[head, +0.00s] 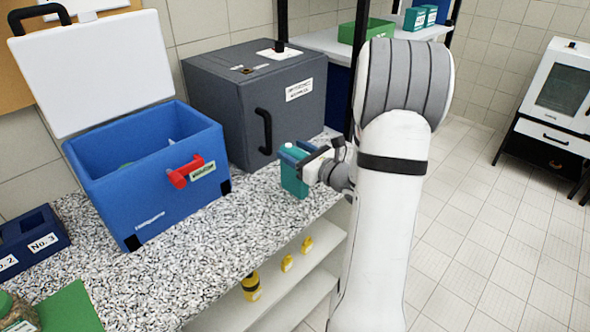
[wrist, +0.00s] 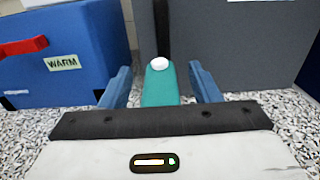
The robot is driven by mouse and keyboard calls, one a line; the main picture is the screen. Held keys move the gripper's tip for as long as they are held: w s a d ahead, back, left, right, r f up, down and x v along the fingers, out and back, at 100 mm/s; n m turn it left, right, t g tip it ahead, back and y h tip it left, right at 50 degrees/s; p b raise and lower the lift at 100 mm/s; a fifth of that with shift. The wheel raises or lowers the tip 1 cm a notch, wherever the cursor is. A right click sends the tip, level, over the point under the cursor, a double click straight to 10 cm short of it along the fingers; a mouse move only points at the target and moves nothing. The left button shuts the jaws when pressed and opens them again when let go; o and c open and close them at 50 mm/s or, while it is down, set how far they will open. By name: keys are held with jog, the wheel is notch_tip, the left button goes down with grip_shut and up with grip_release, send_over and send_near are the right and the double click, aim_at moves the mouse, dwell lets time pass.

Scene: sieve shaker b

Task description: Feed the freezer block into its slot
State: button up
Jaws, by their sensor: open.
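A teal block with a white cap, which looks like the freezer block (head: 293,182), stands upright on the speckled counter in front of the dark grey cabinet. In the wrist view the block (wrist: 160,90) is between the two blue fingers of my gripper (wrist: 160,75), with a gap visible on each side. My gripper (head: 303,157) is open around it; its lower part is hidden in the wrist view. The blue cool box (head: 150,190) stands open to the left, with its white lid up. I cannot make out a slot inside it.
The dark grey cabinet (head: 235,110) with a black handle stands right behind the block. A red latch (head: 180,176) sticks out of the cool box front. A blue holder (head: 30,240) labelled No. 2 and No. 3 lies at far left. The counter (head: 215,245) is clear in front.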

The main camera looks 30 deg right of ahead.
jog(key=shift+w, duration=0.2)
jog(key=shift+c, duration=0.4)
grip_shut()
dwell(0.3)
